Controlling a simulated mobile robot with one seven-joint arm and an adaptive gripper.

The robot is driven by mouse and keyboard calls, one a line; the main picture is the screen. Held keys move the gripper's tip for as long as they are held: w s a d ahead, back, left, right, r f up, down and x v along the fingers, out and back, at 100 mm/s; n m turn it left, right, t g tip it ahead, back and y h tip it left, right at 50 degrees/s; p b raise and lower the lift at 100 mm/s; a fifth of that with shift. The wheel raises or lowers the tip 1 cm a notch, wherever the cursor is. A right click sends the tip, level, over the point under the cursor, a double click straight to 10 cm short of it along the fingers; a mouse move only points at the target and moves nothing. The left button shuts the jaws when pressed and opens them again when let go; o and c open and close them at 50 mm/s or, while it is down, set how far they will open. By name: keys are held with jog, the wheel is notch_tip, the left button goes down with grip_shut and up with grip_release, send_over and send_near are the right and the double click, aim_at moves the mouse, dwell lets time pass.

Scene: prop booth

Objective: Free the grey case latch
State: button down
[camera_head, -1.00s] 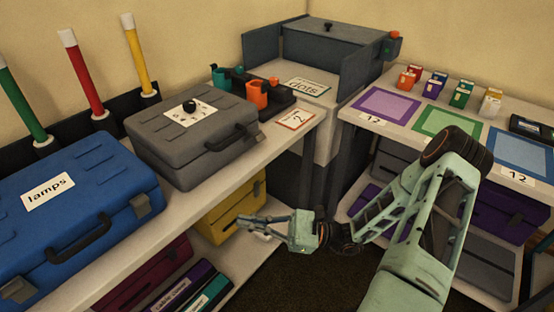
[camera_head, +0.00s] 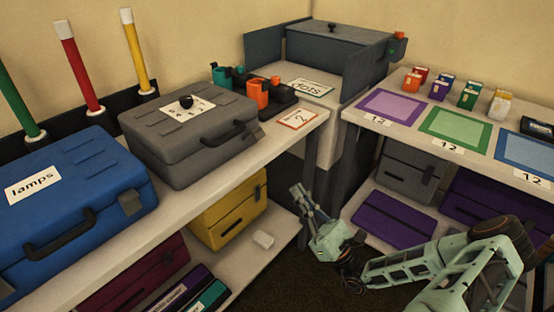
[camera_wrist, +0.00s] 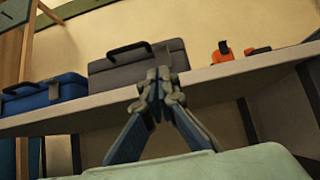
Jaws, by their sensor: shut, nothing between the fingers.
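The grey case (camera_head: 178,150) lies shut on the left bench, with a dark handle on its front side and a dark knob (camera_head: 186,102) on a numbered card on its lid. I cannot make out its latch clearly. It also shows in the wrist view (camera_wrist: 110,76), behind my fingers. My gripper (camera_head: 301,190) is shut and empty, pointing up in front of the bench, lower than the case and to its right, apart from it. In the wrist view my fingertips (camera_wrist: 160,82) meet and overlap the right part of the case.
A blue case (camera_head: 75,180) labelled "lamps" stands left of the grey case. Orange and teal items (camera_head: 257,92) stand to its right. The right table (camera_head: 400,140) holds coloured mats.

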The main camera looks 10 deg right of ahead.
jog(key=b, duration=0.2)
send_near(254, 137)
jog(key=w+a+r, duration=0.1)
jog(key=w+r, duration=0.3)
jog(key=shift+w+a+f, duration=0.1)
jog(key=shift+w, duration=0.05)
jog(key=shift+r+g+p, duration=0.3)
jog(key=shift+p, duration=0.7)
